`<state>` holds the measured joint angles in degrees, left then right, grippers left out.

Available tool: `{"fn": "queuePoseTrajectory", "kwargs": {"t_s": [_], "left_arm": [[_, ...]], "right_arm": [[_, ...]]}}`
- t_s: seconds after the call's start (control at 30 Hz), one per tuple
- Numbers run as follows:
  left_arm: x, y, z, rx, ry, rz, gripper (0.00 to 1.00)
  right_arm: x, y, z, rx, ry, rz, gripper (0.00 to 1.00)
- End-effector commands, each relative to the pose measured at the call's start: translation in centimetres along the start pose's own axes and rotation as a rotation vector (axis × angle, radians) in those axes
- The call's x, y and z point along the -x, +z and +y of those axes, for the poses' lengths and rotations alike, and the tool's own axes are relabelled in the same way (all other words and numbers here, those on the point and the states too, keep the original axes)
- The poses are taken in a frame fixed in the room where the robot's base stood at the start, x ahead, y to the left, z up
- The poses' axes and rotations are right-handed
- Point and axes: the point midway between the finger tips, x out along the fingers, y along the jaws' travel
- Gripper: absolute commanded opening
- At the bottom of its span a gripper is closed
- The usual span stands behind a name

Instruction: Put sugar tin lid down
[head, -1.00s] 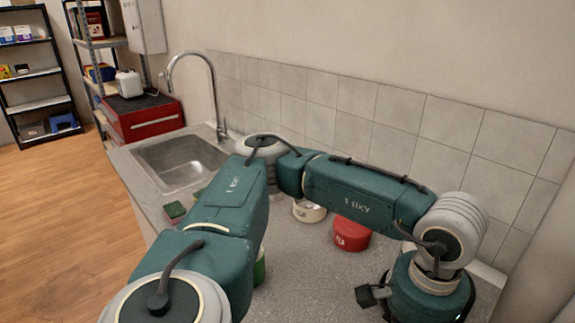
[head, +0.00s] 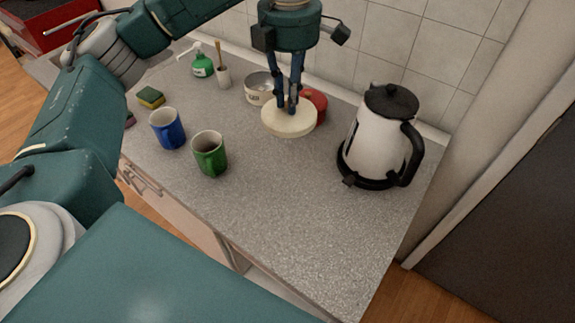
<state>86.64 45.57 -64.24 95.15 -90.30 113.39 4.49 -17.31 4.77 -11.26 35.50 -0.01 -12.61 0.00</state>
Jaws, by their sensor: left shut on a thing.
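The sugar tin lid (head: 289,121) is a round cream disc in the middle of the head view. My left gripper (head: 287,105) points down from above and is shut on the lid at its top centre. The lid is level and appears to be just above the worktop; whether it touches anything is unclear. A cream tin (head: 259,87) with a dark label, likely the sugar tin, stands open behind and left of the lid. A red tin (head: 315,103) stands right behind the lid, partly hidden by it and the fingers. My right gripper is out of view.
A white and black kettle (head: 377,140) stands to the right. A green mug (head: 210,153) and a blue mug (head: 167,128) stand to the left, with a sponge (head: 150,97), a green bottle (head: 201,65) and a brush holder (head: 223,77) behind. The front of the grey worktop (head: 300,210) is clear.

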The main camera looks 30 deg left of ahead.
Motion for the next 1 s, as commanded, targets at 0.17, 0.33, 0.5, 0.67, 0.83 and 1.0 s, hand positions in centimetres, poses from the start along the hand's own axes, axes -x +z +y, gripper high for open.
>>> {"fn": "queuePoseTrajectory", "kwargs": {"t_s": [0.17, 0.33, 0.5, 0.67, 0.83, 1.0], "left_arm": [[0.8, 0.0, 0.8, 0.207, 0.000, 0.000, 0.00], [-1.5, 0.0, 0.8, 0.249, -0.004, 0.005, 0.00], [-6.0, -0.1, 0.7, 0.246, -0.007, 0.006, 0.00], [-10.0, -0.1, 0.7, 0.246, -0.005, 0.007, 0.00], [-13.3, -0.1, 0.8, 0.246, -0.001, 0.005, 0.00], [-14.8, 0.0, 0.9, 0.246, 0.000, 0.001, 0.00]], "right_arm": [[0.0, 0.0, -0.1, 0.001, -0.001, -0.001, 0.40], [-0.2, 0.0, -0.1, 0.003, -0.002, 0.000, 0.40], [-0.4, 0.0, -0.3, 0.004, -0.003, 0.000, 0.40], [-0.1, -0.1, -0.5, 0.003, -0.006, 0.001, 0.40], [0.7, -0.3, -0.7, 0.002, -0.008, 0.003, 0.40], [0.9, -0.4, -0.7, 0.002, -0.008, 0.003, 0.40]]}}
